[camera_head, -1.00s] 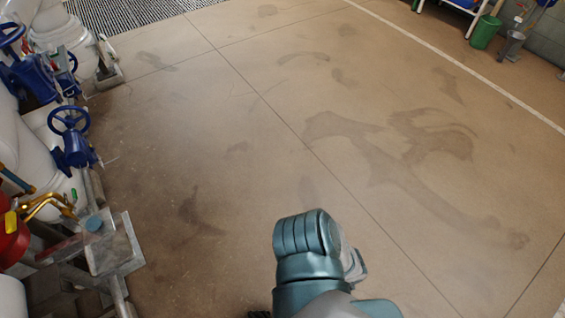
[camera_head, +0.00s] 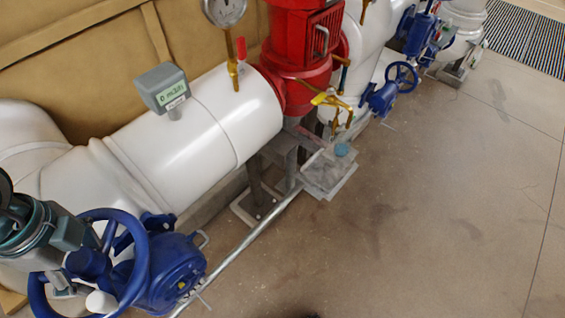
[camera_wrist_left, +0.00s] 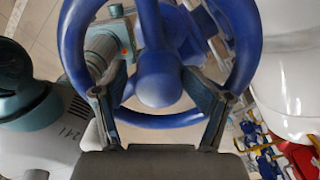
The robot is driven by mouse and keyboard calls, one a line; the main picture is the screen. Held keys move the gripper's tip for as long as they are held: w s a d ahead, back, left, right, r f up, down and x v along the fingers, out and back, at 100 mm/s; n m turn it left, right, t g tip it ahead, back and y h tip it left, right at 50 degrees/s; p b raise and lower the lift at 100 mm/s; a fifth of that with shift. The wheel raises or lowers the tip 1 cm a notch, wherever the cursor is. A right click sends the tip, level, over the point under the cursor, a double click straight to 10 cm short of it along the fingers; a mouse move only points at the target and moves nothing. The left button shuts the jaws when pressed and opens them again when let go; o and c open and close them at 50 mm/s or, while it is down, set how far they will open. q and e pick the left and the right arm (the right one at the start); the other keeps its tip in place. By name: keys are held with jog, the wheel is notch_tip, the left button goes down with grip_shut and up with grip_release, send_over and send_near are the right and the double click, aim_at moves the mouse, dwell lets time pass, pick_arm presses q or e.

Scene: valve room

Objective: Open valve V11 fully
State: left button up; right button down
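A large blue valve handwheel (camera_head: 143,262) with a blue body (camera_head: 172,272) is at the lower left of the head view. No V11 label is readable. In the left wrist view the wheel (camera_wrist_left: 245,45) fills the upper middle, its rounded hub (camera_wrist_left: 158,82) facing the camera. My left gripper (camera_wrist_left: 160,94) is at the wheel, its two fingers spread wide on either side of the hub, near the lower rim. Whether they touch the rim is unclear. My right gripper is out of view.
A white pipe (camera_head: 195,130) with a grey meter (camera_head: 162,88) runs behind the wheel to a red fitting (camera_head: 300,45). A smaller blue handwheel (camera_head: 403,77) and yellow levers (camera_head: 330,100) are farther back. The brown floor (camera_head: 430,210) at right is clear.

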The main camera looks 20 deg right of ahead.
pick_arm(q)
jog(key=r+p, duration=0.2)
jog(key=r, duration=0.1)
jog(key=r+p, duration=0.2)
jog(key=r, duration=0.1)
jog(key=shift+s+r, duration=0.2)
jog(key=shift+r, duration=0.2)
jog(key=shift+r+p, duration=0.25)
jog(key=shift+p, duration=0.15)
jog(key=shift+w, duration=0.1)
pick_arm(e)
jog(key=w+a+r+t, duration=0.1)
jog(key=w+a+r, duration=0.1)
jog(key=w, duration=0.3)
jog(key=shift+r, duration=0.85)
pick_arm(q)
jog(key=shift+f, duration=0.1)
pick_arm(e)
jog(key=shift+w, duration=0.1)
pick_arm(q)
notch_tip(320, 180, up, 6)
jog(key=p, duration=0.5)
jog(key=shift+r, duration=0.2)
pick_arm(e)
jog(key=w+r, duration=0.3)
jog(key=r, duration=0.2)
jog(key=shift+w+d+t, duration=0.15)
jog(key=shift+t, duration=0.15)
